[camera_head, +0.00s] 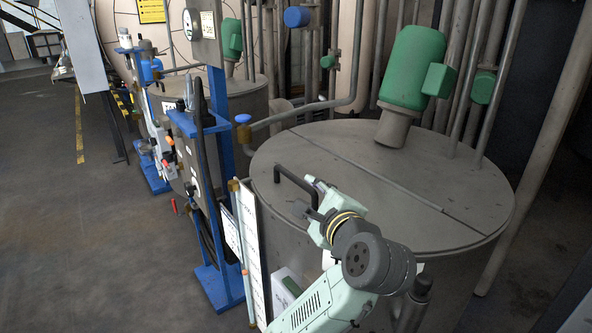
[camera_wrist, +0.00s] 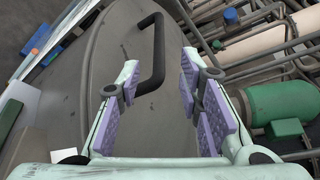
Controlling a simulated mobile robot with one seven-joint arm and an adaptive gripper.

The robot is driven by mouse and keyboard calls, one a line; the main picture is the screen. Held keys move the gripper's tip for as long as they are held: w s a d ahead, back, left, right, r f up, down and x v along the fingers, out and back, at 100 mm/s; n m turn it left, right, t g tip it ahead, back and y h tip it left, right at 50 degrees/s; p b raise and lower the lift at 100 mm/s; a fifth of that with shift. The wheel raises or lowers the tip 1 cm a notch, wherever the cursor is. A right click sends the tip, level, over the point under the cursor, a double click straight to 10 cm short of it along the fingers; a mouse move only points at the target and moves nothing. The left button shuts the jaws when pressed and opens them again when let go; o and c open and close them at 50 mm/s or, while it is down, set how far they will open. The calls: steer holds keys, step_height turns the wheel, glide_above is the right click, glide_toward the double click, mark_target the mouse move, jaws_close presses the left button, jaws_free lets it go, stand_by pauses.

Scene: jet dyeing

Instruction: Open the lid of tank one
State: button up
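The tank nearest me has a round grey lid (camera_head: 395,190), lying flat with a seam across it. A dark bar handle (camera_head: 293,175) stands on the lid's near left side. In the wrist view, the same handle (camera_wrist: 157,50) rises from the grey lid (camera_wrist: 105,50). My gripper (camera_head: 316,198) is low over the lid beside the handle's right end. In the wrist view, my gripper (camera_wrist: 160,75) is open, its purple-padded fingers apart with the handle's near end showing between them. The left fingertip looks very close to the handle; I cannot tell whether they touch.
A green motor (camera_head: 415,70) stands on the lid's far side, with pipes behind. A blue-framed control panel (camera_head: 210,165) stands left of the tank, with a blue-capped valve (camera_head: 243,120) near the rim. A second tank (camera_head: 235,95) stands farther back. Floor at left (camera_head: 90,220) is clear.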

mark_target(299, 183)
steer(key=p+x, duration=0.2)
steer(key=x, duration=0.7)
steer(key=shift+w+a, duration=0.1)
steer(key=shift+a, duration=0.05)
steer(key=shift+w+a+f, duration=0.15)
steer(key=shift+w+f, duration=0.1)
steer(key=shift+w, duration=0.4)
steer(key=shift+c, duration=0.4)
jaws_close()
